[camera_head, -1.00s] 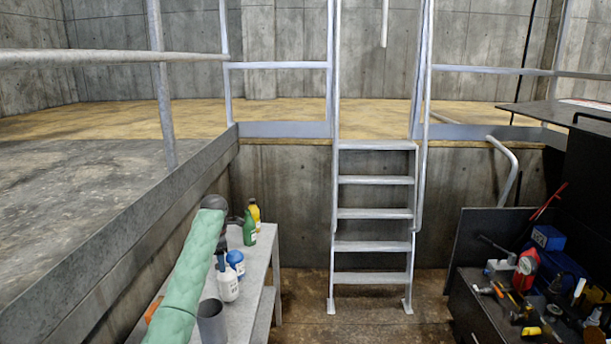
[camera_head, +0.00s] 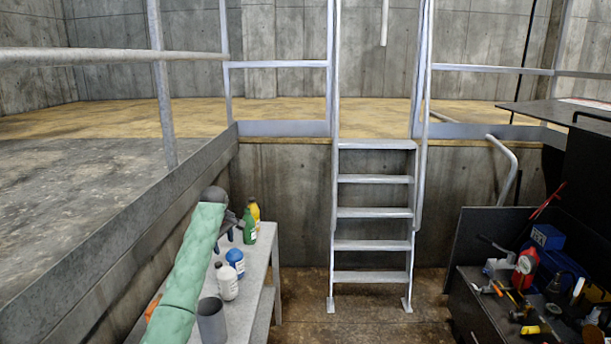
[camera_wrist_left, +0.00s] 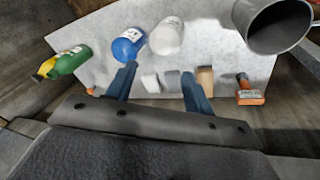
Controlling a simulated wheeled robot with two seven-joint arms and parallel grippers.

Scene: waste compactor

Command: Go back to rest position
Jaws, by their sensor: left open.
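My left arm is sleeved in pale green and comes in from the lower left. My left gripper (camera_head: 230,235) is above the back part of the grey table (camera_head: 258,262). In the left wrist view its two blue fingers (camera_wrist_left: 160,84) stand apart with nothing held between them. A green bottle (camera_head: 249,230) and a yellow bottle (camera_head: 255,211) are just right of the gripper. My right gripper is not in view.
A grey cup (camera_head: 212,322) stands near the table's front. An orange-handled item (camera_wrist_left: 249,97) lies on the table. A metal ladder (camera_head: 375,213) rises to the platform. A dark bench (camera_head: 470,300) with tools is at right. The floor between is clear.

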